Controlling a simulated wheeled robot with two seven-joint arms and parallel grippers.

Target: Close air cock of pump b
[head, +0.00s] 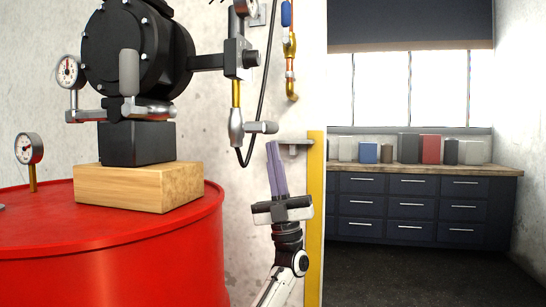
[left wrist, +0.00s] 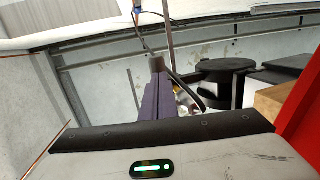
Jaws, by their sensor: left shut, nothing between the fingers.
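A black pump (head: 137,45) stands on a black base and a wooden block (head: 140,187) on a red drum (head: 120,240). I cannot read which pump it is. At its right a vertical brass and grey fitting (head: 236,122) has a short grey lever (head: 262,127) pointing right. A brass valve with a blue handle (head: 286,14) is on the wall pipe above. My left gripper (head: 273,146) points up, shut and empty, just below and right of the grey lever. Its purple fingers also show in the left wrist view (left wrist: 158,82). My right gripper is out of view.
A yellow post (head: 315,220) with a grey bracket (head: 296,145) stands close right of my left gripper. A black hose (head: 265,85) hangs behind the fitting. Gauges (head: 28,149) stand at left. Dark cabinets (head: 405,208) and open floor lie beyond.

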